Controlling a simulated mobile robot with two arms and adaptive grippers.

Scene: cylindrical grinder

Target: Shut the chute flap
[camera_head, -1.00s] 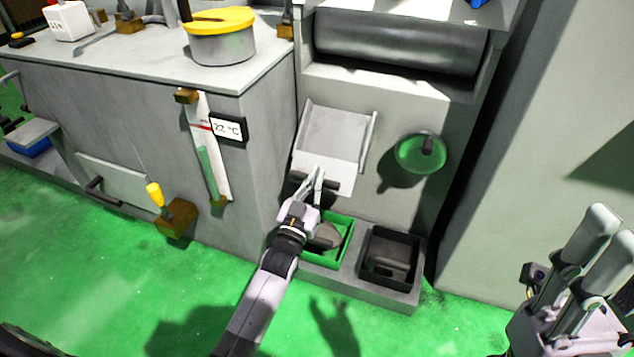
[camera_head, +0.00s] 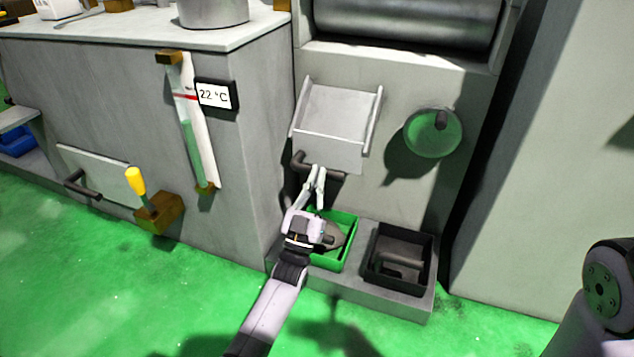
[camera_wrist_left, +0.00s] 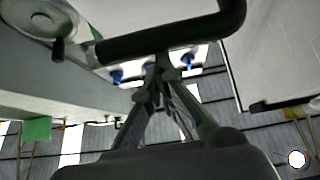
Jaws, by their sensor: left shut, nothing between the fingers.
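The chute flap (camera_head: 335,119) is a light grey panel with raised side rails on the front of the grey machine. A dark bar handle (camera_head: 302,164) runs along its lower edge. My left gripper (camera_head: 318,170) is shut and empty, with its fingertips right by the middle of this handle. In the left wrist view, the dark handle (camera_wrist_left: 165,38) crosses the top, just past the closed fingertips (camera_wrist_left: 160,65); I cannot tell whether they touch it. My right gripper is out of view; only a joint of my right arm shows at the lower right.
Below the flap, a green bin (camera_head: 348,252) with a grey part and a black bin (camera_head: 428,268) stand on a low ledge. A green round disc with a knob (camera_head: 433,132) is right of the flap. A yellow-handled lever (camera_head: 135,181) stands left. Green floor in front is clear.

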